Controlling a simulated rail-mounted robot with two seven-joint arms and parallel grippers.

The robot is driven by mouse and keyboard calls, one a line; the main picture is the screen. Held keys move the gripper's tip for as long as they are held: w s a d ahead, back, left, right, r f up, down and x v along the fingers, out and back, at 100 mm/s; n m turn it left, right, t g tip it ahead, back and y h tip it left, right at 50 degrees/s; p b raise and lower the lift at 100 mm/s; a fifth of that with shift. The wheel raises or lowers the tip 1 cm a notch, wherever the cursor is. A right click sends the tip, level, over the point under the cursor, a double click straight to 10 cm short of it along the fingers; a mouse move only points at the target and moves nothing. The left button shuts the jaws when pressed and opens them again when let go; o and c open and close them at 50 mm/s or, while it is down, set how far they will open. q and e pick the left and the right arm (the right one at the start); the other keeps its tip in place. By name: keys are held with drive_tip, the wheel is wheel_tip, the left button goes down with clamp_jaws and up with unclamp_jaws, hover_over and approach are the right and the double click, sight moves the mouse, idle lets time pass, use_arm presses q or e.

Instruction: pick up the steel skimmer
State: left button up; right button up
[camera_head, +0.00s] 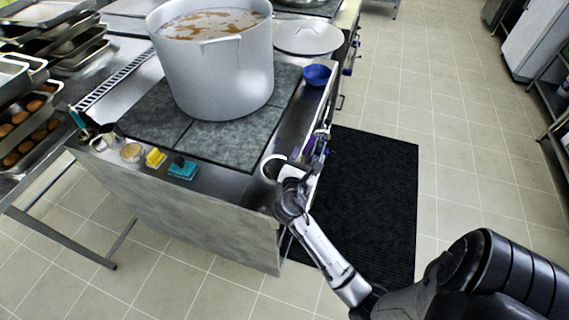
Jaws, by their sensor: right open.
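My right arm reaches in from the lower right to the counter's near right corner. My right gripper (316,148) is small and partly hidden by its own wrist, beside the counter's right edge; it is open. A round, pale-rimmed object (268,167) lies at that corner, partly covered by my wrist. It may be the steel skimmer's head, but I cannot tell for sure. No skimmer handle can be made out clearly. My left gripper is not in view.
A large stockpot (215,75) of brownish liquid stands on the dark cooktop (222,143). A lid (308,37) and blue bowl (317,74) are to its right. A yellow sponge (155,158), teal item (183,169) and jar (131,152) line the front edge. A black mat (375,195) covers the floor.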

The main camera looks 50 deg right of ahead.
sight(305, 153)
drive_tip(key=shift+x, duration=1.7)
drive_tip(key=shift+r, duration=0.1)
clamp_jaws()
